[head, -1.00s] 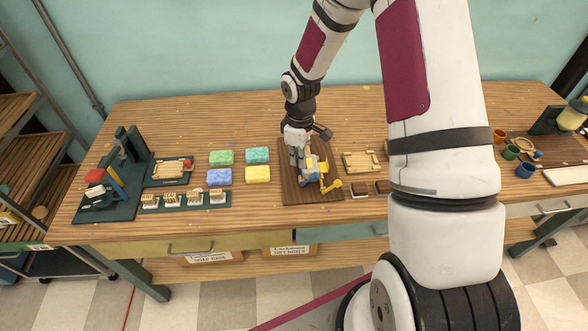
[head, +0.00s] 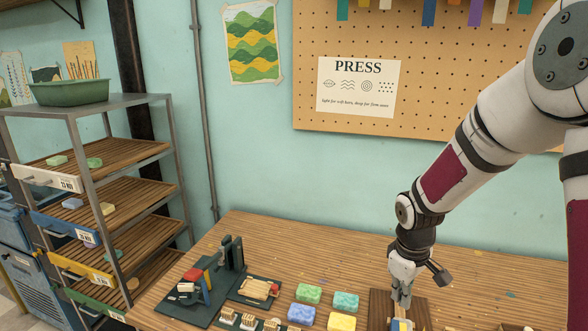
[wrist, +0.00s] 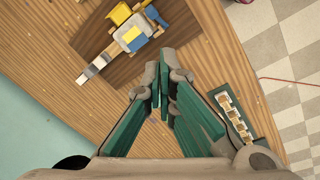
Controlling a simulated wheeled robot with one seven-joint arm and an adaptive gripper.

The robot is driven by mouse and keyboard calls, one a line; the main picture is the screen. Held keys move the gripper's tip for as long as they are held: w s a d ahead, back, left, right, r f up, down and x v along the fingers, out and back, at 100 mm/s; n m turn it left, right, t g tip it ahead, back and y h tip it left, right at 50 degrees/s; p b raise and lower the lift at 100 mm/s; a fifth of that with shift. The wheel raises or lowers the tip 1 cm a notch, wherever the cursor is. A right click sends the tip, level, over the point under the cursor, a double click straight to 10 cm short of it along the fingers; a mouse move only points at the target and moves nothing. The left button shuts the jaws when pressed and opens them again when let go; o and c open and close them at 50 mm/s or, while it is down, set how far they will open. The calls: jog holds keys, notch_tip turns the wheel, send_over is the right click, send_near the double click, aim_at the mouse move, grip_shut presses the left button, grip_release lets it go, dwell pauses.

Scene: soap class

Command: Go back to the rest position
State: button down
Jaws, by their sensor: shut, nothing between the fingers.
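My gripper (head: 402,298) is over the wooden table (head: 262,240), just above the dark wooden board (head: 378,308) with the blue and yellow device. In the wrist view my gripper (wrist: 160,82) has its fingers together with nothing between them. The blue and yellow device (wrist: 134,28) lies beyond the fingertips, on the dark board (wrist: 98,32). Its lower part is cut off in the head view.
Soap bars, green (head: 308,293), teal (head: 345,301), blue (head: 301,314) and yellow (head: 341,322), lie left of the board. A dark green stand (head: 232,254) and a stamp rack (head: 248,322) are further left. A shelf rack (head: 112,101) stands at far left. A pegboard (head: 440,110) hangs behind.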

jog(key=s+a+r+m+t, duration=0.1)
jog(key=s+r+m, duration=0.1)
jog(key=s+r, duration=0.45)
jog(key=s+a+r+m+t, duration=0.1)
jog(key=s+a+r+m, duration=0.15)
jog(key=r, duration=0.75)
jog(key=s+a+r+m+t, duration=0.1)
jog(key=s+r, duration=0.1)
jog(key=s, duration=0.4)
jog(key=s+a+r+m+t+y+b, duration=0.1)
jog(key=s+r, duration=0.2)
jog(key=s, duration=0.3)
jog(key=shift+s+a+r+t, duration=0.3)
jog(key=shift+s+a+r, duration=0.05)
jog(key=shift+s, duration=0.05)
